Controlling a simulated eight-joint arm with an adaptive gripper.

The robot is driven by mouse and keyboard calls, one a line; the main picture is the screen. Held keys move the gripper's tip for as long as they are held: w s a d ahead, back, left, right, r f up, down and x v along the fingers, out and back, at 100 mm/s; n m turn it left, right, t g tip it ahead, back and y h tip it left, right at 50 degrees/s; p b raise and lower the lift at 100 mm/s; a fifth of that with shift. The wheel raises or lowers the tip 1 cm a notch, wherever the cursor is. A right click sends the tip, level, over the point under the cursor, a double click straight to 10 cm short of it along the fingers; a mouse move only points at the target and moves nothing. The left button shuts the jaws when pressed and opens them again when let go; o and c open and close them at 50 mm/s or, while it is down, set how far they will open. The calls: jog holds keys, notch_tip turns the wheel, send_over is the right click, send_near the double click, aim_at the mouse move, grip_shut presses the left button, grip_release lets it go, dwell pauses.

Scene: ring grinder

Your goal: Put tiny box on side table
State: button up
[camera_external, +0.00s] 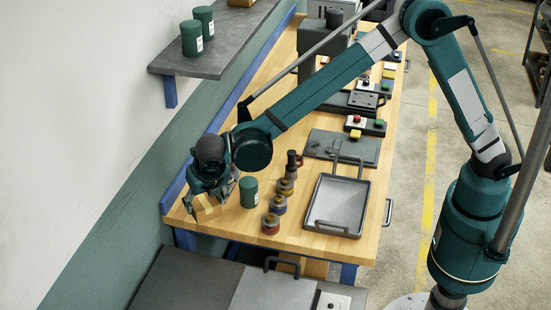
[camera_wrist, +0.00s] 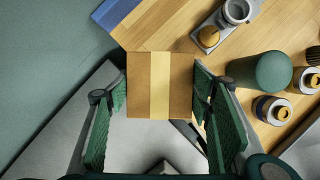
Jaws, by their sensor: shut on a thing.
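The tiny box (camera_external: 206,207) is a small brown carton with a lighter tape strip. It also shows in the wrist view (camera_wrist: 160,85). My gripper (camera_external: 211,202) is shut on it, one green-padded finger on each side. In the external view the box is at the near left corner of the wooden workbench (camera_external: 330,243). In the wrist view it overlaps the bench edge, with a grey surface below. A dark grey low table (camera_external: 175,280), apparently the side table, stands in front of the bench's near end. My gripper hides part of the box.
A green canister (camera_external: 249,192) stands close right of my gripper, with several small jars (camera_external: 271,223) beside it. A grey tray (camera_external: 338,206) lies farther right. The low table carries a light panel (camera_external: 272,290) with a handle; its left part is clear. A wall shelf (camera_external: 220,60) hangs above.

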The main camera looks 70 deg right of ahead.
jog(key=s+a+f+n+b, duration=0.1)
jog(key=s+a, duration=0.3)
jog(key=a, duration=0.5)
jog(key=s+a+f+n+t+y, duration=0.1)
jog(key=s+a+f+n, duration=0.1)
jog(key=a, duration=0.7)
jog(key=shift+s+a+f+n+b, duration=0.2)
jog(key=shift+s+a+n+b, duration=0.15)
jog(key=shift+s+n, duration=0.6)
jog(key=shift+s, duration=0.1)
send_over(208, 287)
jog(key=s, duration=0.2)
jog(key=shift+w+a+f+b, duration=0.1)
jog(key=shift+a+f+b, duration=0.1)
jog(key=shift+f, duration=1.4)
jog(key=shift+w+a+f+b, duration=0.1)
jog(key=shift+f+b, duration=0.1)
jog(key=shift+f, duration=1.35)
jog(key=shift+f, duration=1.85)
jog(key=shift+f+b, duration=0.1)
jog(key=shift+b, duration=0.25)
jog(key=o, duration=0.5)
jog(key=shift+f, duration=0.1)
jog(key=o, duration=0.4)
jog(key=shift+o, duration=0.2)
